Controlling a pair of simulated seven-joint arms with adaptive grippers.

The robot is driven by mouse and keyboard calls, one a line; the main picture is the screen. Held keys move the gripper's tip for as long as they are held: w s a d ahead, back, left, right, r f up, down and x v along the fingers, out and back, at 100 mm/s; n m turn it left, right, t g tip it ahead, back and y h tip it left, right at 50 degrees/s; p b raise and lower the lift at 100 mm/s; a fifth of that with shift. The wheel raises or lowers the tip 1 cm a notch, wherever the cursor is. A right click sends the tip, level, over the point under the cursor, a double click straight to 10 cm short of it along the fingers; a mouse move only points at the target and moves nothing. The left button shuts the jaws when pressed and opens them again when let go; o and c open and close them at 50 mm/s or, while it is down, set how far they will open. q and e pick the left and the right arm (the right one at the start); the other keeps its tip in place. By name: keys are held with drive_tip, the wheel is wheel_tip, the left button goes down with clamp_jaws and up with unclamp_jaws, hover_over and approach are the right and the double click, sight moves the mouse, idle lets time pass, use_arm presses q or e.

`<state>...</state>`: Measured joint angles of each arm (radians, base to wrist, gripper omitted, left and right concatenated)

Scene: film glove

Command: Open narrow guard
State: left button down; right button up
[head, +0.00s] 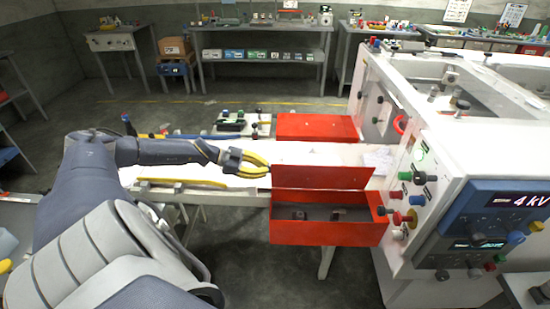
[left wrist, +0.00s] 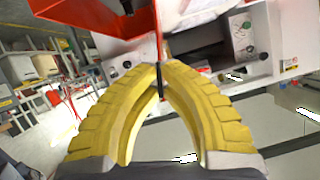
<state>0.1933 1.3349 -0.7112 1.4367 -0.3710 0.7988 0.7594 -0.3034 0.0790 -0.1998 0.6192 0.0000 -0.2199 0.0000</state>
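Several red guards are along the left side of the white machine (head: 455,140). An upright red panel (head: 320,178) stands in the middle, above an open red box-like part (head: 325,232); another red guard (head: 315,127) is behind. I cannot tell for sure which is the narrow guard. My left gripper (head: 268,170) is at the left edge of the middle panel. In the left wrist view its yellow fingers (left wrist: 161,68) come together around a thin dark piece at the lower end of a red panel edge (left wrist: 158,25). My right gripper is not in view.
The machine's front has coloured knobs (head: 418,200) and a blue panel (head: 500,212) reading 4 kV. A white bench surface (head: 215,185) with small tools lies under my left arm. Shelves (head: 262,45) stand along the back wall, with open floor before them.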

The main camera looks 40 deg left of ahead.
use_arm(q)
drive_tip(key=shift+w+a+r, duration=0.1)
drive_tip(key=shift+w+a, duration=0.05)
drive_tip(key=shift+w, duration=0.05)
idle(0.4)
drive_tip(key=c, duration=1.6)
unclamp_jaws()
drive_tip(key=shift+s+a, duration=0.1)
drive_tip(key=v, duration=1.1)
drive_tip(key=shift+s+a+r, duration=0.2)
drive_tip(key=shift+a, duration=0.1)
